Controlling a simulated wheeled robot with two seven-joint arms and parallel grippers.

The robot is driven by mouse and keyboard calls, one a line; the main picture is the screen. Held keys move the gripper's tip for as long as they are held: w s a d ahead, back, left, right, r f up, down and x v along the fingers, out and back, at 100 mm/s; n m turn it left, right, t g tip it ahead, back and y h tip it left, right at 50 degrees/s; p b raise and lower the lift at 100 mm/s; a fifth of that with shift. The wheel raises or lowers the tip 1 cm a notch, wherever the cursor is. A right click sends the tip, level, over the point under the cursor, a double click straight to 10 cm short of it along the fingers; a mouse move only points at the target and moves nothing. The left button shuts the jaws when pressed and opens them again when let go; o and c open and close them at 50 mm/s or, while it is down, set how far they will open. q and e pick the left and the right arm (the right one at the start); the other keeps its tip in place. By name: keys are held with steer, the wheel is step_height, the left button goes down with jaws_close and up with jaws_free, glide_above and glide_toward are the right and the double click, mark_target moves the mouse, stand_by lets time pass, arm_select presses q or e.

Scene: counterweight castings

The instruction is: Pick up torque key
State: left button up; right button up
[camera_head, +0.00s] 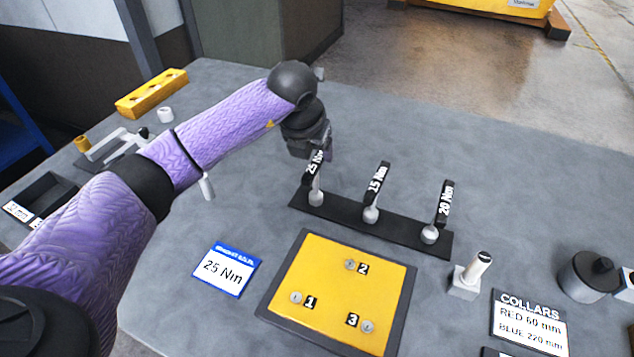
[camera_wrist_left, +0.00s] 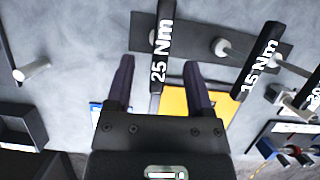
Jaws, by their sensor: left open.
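Three torque keys with black labelled handles stand in a row on a black strip (camera_head: 400,228): the 25 Nm key (camera_head: 314,178), the 15 Nm key (camera_head: 377,184) and the 20 Nm key (camera_head: 443,206). A card (camera_head: 226,270) reads 25 Nm. My left gripper (camera_head: 310,150) is over the left end of the strip, at the 25 Nm key. In the left wrist view its open fingers (camera_wrist_left: 158,85) lie either side of the 25 Nm handle (camera_wrist_left: 161,45); I cannot tell whether they touch it. The 15 Nm key (camera_wrist_left: 258,60) is outside the right finger. My right gripper is not in view.
A yellow plate (camera_head: 335,290) with three numbered bolts lies in front of the strip. A small block with a pin (camera_head: 468,277), a collars sign (camera_head: 530,322) and a round casting (camera_head: 590,277) are at right. A yellow block (camera_head: 151,93) is at far left. The table behind the strip is clear.

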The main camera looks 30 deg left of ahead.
mark_target(316, 161)
arm_select(q)
steer(key=x, duration=0.4)
steer(key=shift+s+f+b, duration=0.1)
steer(key=shift+f+b, duration=0.2)
steer(key=shift+b, duration=0.05)
jaws_close()
